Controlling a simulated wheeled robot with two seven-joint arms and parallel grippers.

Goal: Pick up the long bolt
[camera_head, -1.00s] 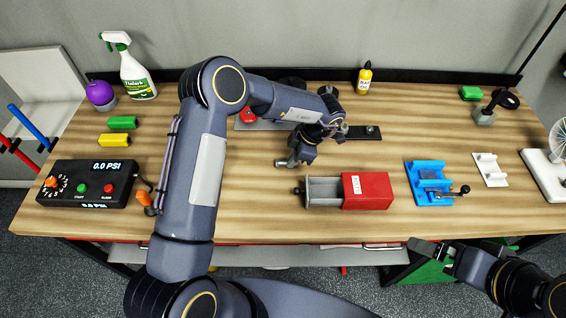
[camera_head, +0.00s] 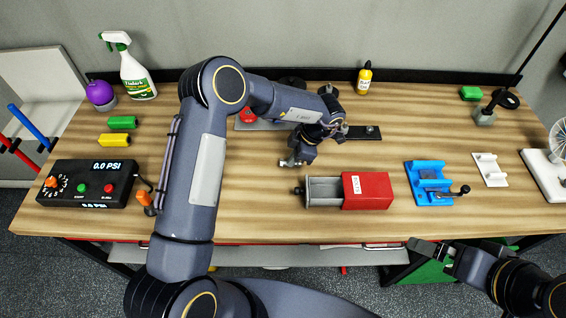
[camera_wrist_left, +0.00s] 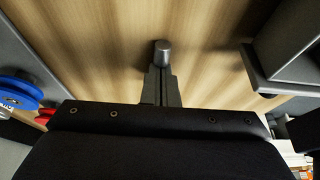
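My left gripper (camera_head: 291,162) is low over the middle of the workbench, just left of the grey and red box. In the left wrist view its dark fingers (camera_wrist_left: 161,88) are close together, with a narrow slit between them. A short grey metal cylinder (camera_wrist_left: 163,53), which looks like the end of the long bolt, shows right at the fingertips. The fingers appear shut on it; the rest of the bolt is hidden. My right gripper (camera_head: 449,250) is off the bench's front edge at the lower right, away from the bolt. Its finger opening is too small to judge.
The red box (camera_head: 367,190) with its grey open part (camera_head: 323,191) lies close right of the left gripper. A blue vise-like fixture (camera_head: 428,184) is farther right. A control box (camera_head: 92,183) is at the left. Bare wood (camera_head: 250,205) lies between control box and red box.

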